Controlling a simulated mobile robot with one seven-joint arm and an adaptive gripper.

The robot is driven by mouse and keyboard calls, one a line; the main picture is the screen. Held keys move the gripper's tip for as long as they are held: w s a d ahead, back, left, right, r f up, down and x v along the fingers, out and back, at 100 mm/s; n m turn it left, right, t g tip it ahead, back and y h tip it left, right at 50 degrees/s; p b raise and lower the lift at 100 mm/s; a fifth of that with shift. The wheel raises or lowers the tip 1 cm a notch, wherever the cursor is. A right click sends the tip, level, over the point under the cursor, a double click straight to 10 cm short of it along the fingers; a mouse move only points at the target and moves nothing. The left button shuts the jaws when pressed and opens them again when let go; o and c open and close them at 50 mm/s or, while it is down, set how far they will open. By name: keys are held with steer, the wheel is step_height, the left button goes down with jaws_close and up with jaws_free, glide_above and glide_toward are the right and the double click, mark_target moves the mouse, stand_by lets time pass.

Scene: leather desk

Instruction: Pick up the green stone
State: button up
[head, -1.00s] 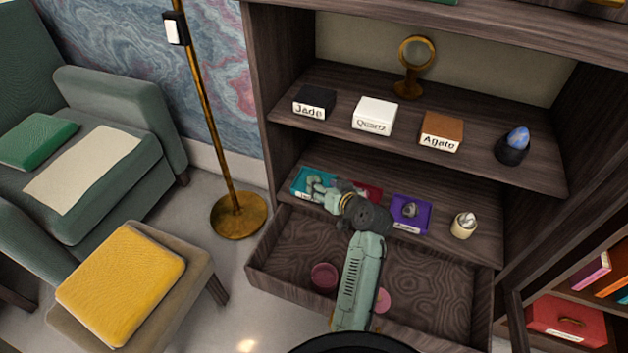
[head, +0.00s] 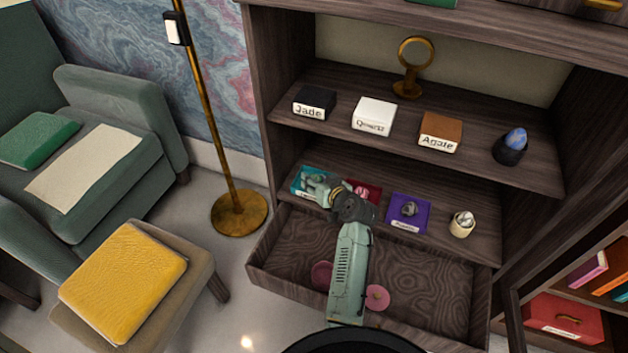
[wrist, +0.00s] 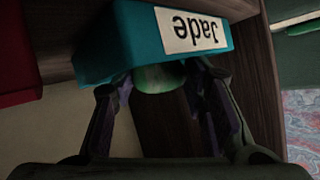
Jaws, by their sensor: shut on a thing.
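The green stone (wrist: 160,78) shows in the wrist view between the two fingers of my gripper (wrist: 163,84), next to the edge of a teal tray. My gripper is shut on the stone; the tray hides part of it. The teal tray (wrist: 108,42) has a white label reading "Jade", upside down in this view. In the head view my gripper (head: 318,186) is over the teal tray (head: 298,183) at the left of the lower shelf. The stone cannot be made out clearly there.
A red tray (head: 374,190), a purple tray (head: 424,212) with a grey stone and a cream cup (head: 462,225) stand to the right. An open drawer (head: 430,290) lies below. The upper shelf (head: 330,82) above holds boxes labelled Jade (head: 314,102), Quartz and Agate.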

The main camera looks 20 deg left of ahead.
steer(key=c, duration=0.3)
steer(key=shift+c, duration=0.2)
